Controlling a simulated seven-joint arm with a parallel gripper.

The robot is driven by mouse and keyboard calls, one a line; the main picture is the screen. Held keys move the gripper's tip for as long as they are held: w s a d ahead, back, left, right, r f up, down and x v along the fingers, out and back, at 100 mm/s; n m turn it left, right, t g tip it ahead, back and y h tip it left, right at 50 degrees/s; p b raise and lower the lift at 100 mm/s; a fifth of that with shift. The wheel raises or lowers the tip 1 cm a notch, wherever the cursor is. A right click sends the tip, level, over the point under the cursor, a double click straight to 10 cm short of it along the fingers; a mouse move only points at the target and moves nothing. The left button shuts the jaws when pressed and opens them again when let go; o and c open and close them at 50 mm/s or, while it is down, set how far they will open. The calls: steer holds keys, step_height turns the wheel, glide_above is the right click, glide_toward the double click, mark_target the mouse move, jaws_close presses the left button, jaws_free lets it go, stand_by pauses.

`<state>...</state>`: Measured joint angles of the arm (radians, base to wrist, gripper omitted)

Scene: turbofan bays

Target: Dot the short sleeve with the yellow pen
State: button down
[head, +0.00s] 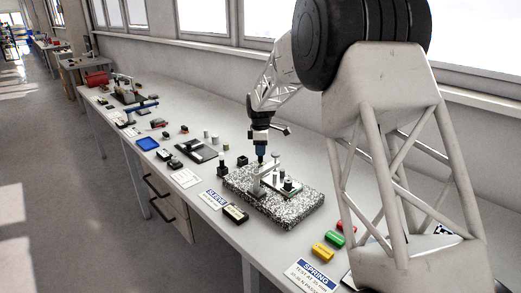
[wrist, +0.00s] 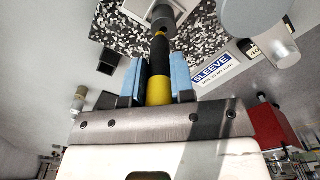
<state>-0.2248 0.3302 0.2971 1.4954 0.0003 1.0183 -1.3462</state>
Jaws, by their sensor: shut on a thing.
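My gripper (head: 261,153) is above the speckled granite block (head: 300,213). In the wrist view its blue-padded fingers (wrist: 159,80) are shut on a yellow and black pen (wrist: 159,60). The pen's far end points at a dark grey cylinder (wrist: 163,17) by the granite block. That end overlaps the cylinder's edge; I cannot tell whether they touch. The cylinder may be the short sleeve, but I cannot be sure. A blue and white SLEEVE card (head: 214,199) lies at the block's front left; the wrist view shows it too (wrist: 214,70).
A metal stand (head: 258,186) and a small plate with dark parts (head: 288,187) are on the block. A black box (head: 235,213) is in front. Red, green and yellow pieces (head: 322,252) and a SPRING card (head: 312,274) lie to the right. A blue tray (head: 148,143) and several parts are farther left.

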steer(key=shift+f, duration=0.1)
steer(key=shift+r, duration=3.55)
steer(key=shift+w, duration=0.1)
